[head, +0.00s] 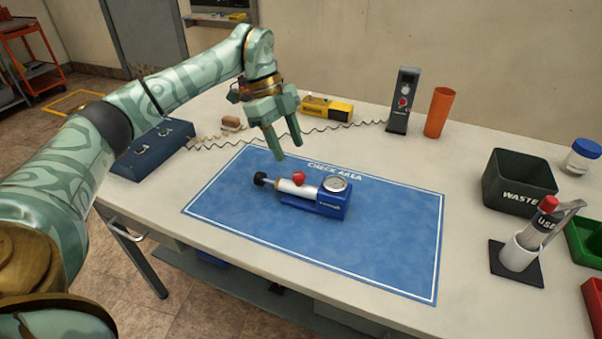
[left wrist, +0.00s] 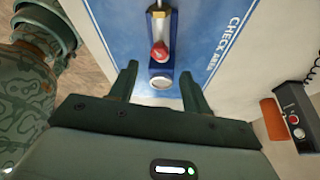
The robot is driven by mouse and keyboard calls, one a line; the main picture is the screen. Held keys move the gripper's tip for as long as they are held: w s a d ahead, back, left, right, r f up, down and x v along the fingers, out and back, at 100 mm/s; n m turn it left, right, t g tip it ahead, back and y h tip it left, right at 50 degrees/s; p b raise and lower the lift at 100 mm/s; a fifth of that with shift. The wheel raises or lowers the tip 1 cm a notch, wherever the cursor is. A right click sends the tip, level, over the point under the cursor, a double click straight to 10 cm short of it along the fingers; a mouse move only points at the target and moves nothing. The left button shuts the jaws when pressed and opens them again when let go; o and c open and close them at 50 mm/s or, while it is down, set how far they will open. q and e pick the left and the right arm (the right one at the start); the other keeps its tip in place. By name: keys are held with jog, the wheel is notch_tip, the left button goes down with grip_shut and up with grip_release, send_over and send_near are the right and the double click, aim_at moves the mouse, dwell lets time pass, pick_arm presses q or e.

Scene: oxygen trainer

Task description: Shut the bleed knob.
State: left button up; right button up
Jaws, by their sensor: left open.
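The oxygen trainer's blue body (head: 331,196) lies on the blue check-area mat (head: 385,245), with a round gauge (head: 336,184) on top. A red knob (head: 299,177) stands on its silver barrel, and a black knob (head: 261,179) is at its left end. I cannot tell by look which knob is the bleed knob. My left gripper (head: 288,150) is open and empty, pointing down above and behind the red knob, apart from it. In the left wrist view the red knob (left wrist: 159,52) shows beyond and between the open fingers (left wrist: 160,85). My right gripper is not in view.
On the table are a blue case (head: 150,150), a yellow device (head: 327,108), a black box with a coiled cord (head: 403,100), an orange cup (head: 438,112), a waste bin (head: 517,182) and a used-item holder (head: 520,255). The mat around the trainer is clear.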

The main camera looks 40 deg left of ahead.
aim_at(298, 174)
pick_arm(q)
jog(key=b+x, duration=0.2)
jog(key=x, duration=0.4)
jog(key=shift+d+f, duration=0.2)
jog(key=shift+f, duration=0.15)
jog(key=c, duration=1)
